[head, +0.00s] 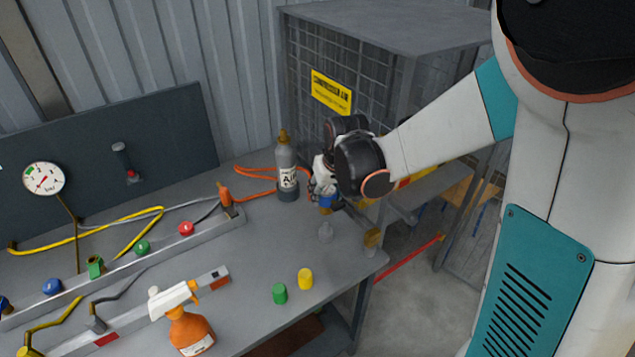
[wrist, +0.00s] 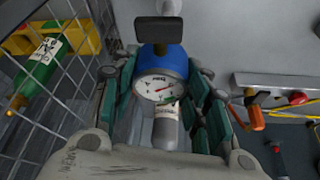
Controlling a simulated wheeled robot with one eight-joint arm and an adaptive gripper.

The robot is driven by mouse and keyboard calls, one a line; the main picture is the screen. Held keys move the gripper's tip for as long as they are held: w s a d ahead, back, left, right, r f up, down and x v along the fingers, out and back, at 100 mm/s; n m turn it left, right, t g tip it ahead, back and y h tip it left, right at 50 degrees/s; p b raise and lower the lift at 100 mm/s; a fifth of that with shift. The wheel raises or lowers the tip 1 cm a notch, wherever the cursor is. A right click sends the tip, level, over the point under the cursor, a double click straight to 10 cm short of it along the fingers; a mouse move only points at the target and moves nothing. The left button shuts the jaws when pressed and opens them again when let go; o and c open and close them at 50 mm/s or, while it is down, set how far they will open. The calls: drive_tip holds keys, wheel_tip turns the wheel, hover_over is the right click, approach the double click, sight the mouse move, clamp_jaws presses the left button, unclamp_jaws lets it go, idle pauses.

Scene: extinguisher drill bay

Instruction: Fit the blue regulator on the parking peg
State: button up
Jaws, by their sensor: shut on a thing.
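The blue regulator (head: 326,200) is held in my gripper (head: 320,190), above the right part of the bench. In the wrist view the regulator (wrist: 170,62) sits between the green-padded fingers (wrist: 160,100), with its round white gauge (wrist: 155,88) facing the camera. A small pale grey upright post (head: 326,232), which looks like the parking peg, stands on the bench just below the regulator in the head view. The regulator is apart from it. My gripper hides part of the regulator in the head view.
A grey gas bottle (head: 287,175) with a brass top stands left of my gripper. A brass-coloured fitting (head: 371,238) is at the bench's right corner. Green (head: 280,293) and yellow (head: 305,279) caps and an orange spray bottle (head: 190,330) stand nearer. A mesh cage (head: 370,110) is behind.

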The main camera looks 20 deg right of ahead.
sight(328, 210)
drive_tip(key=shift+f+b, duration=1.4)
drive_tip(key=shift+f, duration=0.65)
drive_tip(key=shift+f+b, duration=0.5)
drive_tip(key=shift+f, duration=0.05)
drive_tip(key=shift+s+f, duration=0.1)
drive_tip(key=shift+f, duration=0.25)
drive_tip(key=shift+f+b, duration=1.35)
drive_tip(key=shift+b, duration=0.05)
idle(1.0)
drive_tip(key=o, duration=1.1)
drive_tip(key=shift+o, duration=0.2)
